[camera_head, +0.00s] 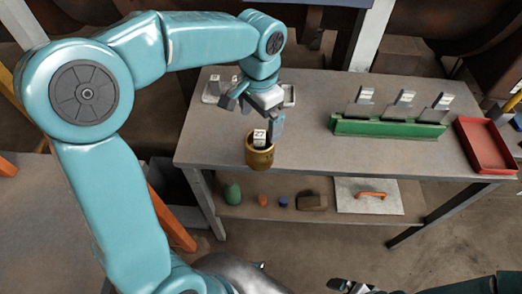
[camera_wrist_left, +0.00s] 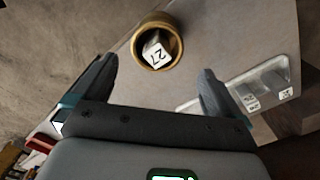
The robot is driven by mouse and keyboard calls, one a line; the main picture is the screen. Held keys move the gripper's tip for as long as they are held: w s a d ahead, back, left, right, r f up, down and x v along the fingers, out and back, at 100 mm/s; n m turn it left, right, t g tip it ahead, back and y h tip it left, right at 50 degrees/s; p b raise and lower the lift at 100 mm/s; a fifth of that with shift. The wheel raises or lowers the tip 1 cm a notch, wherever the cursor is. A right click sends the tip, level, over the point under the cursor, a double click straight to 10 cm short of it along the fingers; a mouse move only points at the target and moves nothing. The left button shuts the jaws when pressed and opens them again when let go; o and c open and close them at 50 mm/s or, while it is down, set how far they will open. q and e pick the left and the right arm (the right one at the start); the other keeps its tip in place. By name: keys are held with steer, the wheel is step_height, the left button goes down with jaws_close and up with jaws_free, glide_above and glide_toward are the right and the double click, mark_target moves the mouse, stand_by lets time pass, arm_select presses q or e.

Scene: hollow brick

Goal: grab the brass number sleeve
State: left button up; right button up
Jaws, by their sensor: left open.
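The brass sleeve (camera_head: 259,158), round and open-topped, stands upright at the front edge of the grey table. A white block marked 27 (camera_head: 259,137) sits inside it. In the left wrist view the sleeve's brass rim (camera_wrist_left: 138,48) surrounds the block (camera_wrist_left: 158,50), ahead of my fingers near the top of the picture. My left gripper (camera_head: 252,114) is open above and behind the sleeve; its fingers (camera_wrist_left: 158,70) are apart with nothing between them. My right gripper (camera_head: 362,286) shows only partly at the bottom edge, and its jaws are unclear.
A grey plate with small white labels (camera_wrist_left: 262,90) lies behind my left gripper. A green rack (camera_head: 388,128) holds 3 grey labelled tags. A red tray (camera_head: 486,146) is at the right end. The lower shelf holds several small objects (camera_head: 313,202). The table between sleeve and rack is clear.

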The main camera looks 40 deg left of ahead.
mark_target(260, 141)
arm_select(q)
steer(key=f, duration=0.2)
steer(key=shift+s+d+f, duration=0.25)
steer(key=shift+f, duration=0.05)
step_height(260, 141, down, 5)
steer(key=shift+f, duration=0.1)
steer(key=shift+a+f, duration=0.1)
steer(key=shift+f, duration=0.3)
steer(key=c, duration=0.6)
steer(key=shift+r, duration=0.1)
steer(key=c, duration=0.7)
steer(key=shift+c, duration=0.2)
steer(key=shift+r, duration=0.1)
